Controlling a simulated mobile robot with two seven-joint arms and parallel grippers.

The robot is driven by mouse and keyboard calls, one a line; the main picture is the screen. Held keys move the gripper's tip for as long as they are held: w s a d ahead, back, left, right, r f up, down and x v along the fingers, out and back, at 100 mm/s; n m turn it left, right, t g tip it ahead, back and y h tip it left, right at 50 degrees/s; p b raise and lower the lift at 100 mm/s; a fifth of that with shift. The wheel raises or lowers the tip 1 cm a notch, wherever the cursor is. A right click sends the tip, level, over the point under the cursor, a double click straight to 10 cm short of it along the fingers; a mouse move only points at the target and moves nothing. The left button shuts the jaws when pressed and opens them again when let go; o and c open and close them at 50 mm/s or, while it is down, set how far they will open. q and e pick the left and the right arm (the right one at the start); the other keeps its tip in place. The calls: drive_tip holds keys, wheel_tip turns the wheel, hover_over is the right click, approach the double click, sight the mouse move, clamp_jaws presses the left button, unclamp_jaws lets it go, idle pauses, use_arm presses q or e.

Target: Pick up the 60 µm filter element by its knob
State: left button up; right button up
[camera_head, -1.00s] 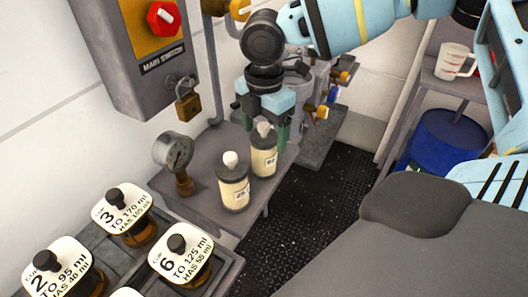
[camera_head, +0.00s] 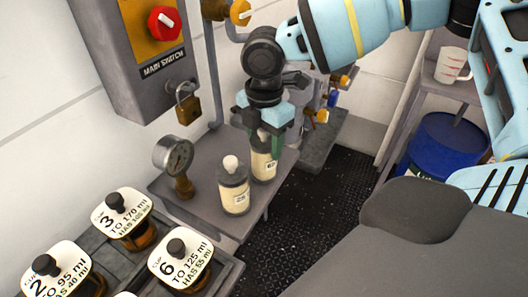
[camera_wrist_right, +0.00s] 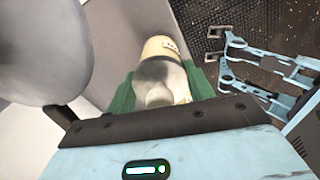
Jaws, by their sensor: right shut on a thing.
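Two cream-bodied filter elements stand on a grey shelf (camera_head: 205,160). The rear one, whose small label seems to read 60, is the 60 µm filter element (camera_head: 263,168). My right gripper (camera_head: 266,142) points down over it, its green fingers shut on the pale knob, which they mostly hide in the head view. In the right wrist view the knob (camera_wrist_right: 160,83) sits between the green fingers. The other filter element (camera_head: 234,193) stands just in front, its white knob free. My left gripper (camera_wrist_right: 214,45) shows only in the right wrist view, empty with its fingers apart.
A pressure gauge (camera_head: 174,155) stands at the shelf's left. A switch box (camera_head: 135,50) with a padlock (camera_head: 188,104) hangs above. Numbered cups (camera_head: 180,258) fill a rack at lower left. A blue bucket (camera_head: 440,145) stands at right; dark floor (camera_head: 305,205) lies between.

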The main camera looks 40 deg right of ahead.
drive_tip(key=shift+r, duration=0.15)
drive_tip(key=shift+r, duration=0.65)
drive_tip(key=shift+s+r, duration=0.25)
drive_tip(key=shift+r, duration=0.8)
drive_tip(key=s+d+r, duration=0.1)
drive_tip(key=s, duration=1.4)
drive_tip(key=shift+s+d+r+p, duration=0.15)
drive_tip(key=shift+s+d+p, duration=0.1)
drive_tip(key=shift+p, duration=0.2)
